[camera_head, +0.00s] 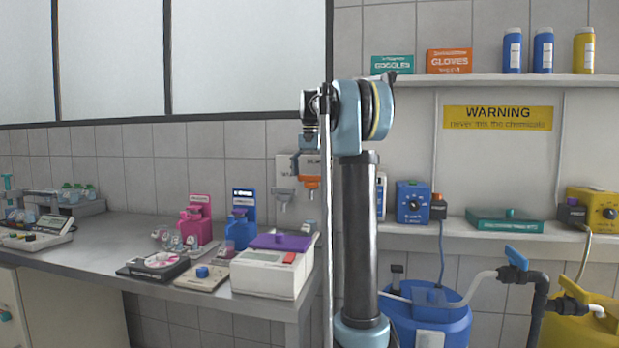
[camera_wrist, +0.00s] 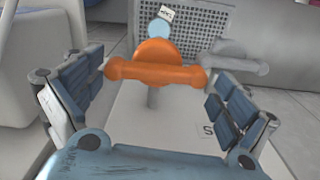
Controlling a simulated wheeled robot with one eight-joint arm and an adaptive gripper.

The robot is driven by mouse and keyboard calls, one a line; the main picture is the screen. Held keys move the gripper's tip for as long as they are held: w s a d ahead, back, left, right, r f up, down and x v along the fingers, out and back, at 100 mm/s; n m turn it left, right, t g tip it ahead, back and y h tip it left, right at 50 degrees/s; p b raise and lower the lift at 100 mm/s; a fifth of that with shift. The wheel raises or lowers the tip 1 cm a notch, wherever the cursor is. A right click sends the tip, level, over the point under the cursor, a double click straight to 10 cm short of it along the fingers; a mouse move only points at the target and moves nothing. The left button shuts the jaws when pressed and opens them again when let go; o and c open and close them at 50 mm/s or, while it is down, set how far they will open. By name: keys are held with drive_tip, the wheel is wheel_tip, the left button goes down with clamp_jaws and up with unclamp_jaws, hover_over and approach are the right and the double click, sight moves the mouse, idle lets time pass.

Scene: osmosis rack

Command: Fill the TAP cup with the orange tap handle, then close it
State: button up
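The orange tap handle (camera_wrist: 155,65) shows in the wrist view as a round hub with a bar across it, on a pale panel. My gripper (camera_wrist: 160,78) is open, with its blue-padded fingers apart on either side of the handle and gaps showing at both sides. In the head view the orange handle (camera_head: 310,182) is small, just below the end of my arm. I cannot make out the TAP cup for certain. A small pale-blue round thing (camera_wrist: 159,28) with a white label lies beyond the handle in the wrist view.
A grey tap handle (camera_wrist: 240,57) is close to the right of the orange one. In the head view, a white scale (camera_head: 268,272) with a purple item on top stands near the bench (camera_head: 98,228) edge. Pink and blue bottles stand behind it.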

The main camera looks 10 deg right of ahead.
drive_tip(key=shift+d+r, duration=0.1)
idle(0.3)
wheel_tip(320, 180, up, 12)
idle(0.6)
drive_tip(key=shift+f, duration=0.2)
